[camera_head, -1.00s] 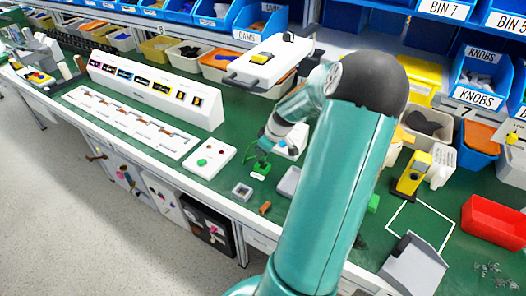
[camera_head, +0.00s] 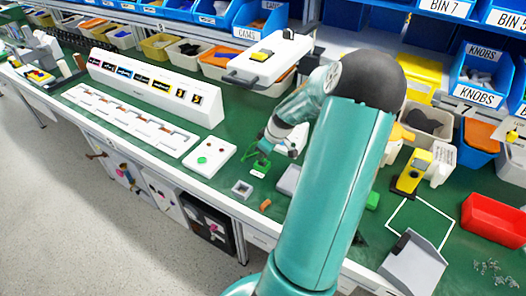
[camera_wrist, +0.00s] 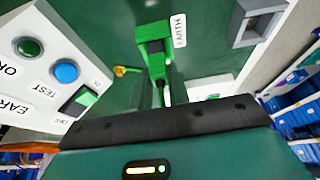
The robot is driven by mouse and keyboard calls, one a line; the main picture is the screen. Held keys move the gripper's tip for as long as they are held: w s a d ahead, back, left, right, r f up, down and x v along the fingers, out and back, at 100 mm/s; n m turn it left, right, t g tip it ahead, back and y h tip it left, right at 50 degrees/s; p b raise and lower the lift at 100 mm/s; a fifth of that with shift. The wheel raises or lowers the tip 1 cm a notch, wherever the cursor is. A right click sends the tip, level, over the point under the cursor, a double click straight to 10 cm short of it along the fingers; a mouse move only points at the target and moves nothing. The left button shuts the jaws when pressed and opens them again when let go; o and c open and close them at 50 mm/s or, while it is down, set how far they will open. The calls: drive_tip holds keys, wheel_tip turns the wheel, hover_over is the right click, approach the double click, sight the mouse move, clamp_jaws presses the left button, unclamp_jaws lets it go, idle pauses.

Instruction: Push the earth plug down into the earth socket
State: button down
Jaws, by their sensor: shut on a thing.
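The green earth plug (camera_wrist: 157,65) shows in the wrist view, in line with the green earth socket (camera_wrist: 153,32) beside a white EARTH label (camera_wrist: 179,30). The two touch or overlap in this view; how deep the plug sits cannot be told. My gripper (camera_wrist: 160,92) is shut on the plug's near end; its fingers are mostly hidden beyond the dark palm edge. In the head view my gripper (camera_head: 262,158) is low over the bench, at the green parts behind the small EARTH label (camera_head: 258,174).
A white test box with a green OK lamp (camera_wrist: 28,47), blue TEST button (camera_wrist: 65,70) and green rocker switch (camera_wrist: 80,99) stands close at left in the wrist view. A grey square frame (camera_wrist: 257,22) is at right. A white button plate (camera_head: 209,157) lies left of my gripper.

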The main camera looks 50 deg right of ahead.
drive_tip(key=shift+f, duration=0.8)
drive_tip(key=c, duration=1.3)
unclamp_jaws()
drive_tip(key=shift+o, duration=0.2)
drive_tip(key=shift+r, duration=0.1)
drive_tip(key=v, duration=1.3)
drive_tip(key=shift+s+r, duration=0.2)
drive_tip(key=shift+r, duration=0.1)
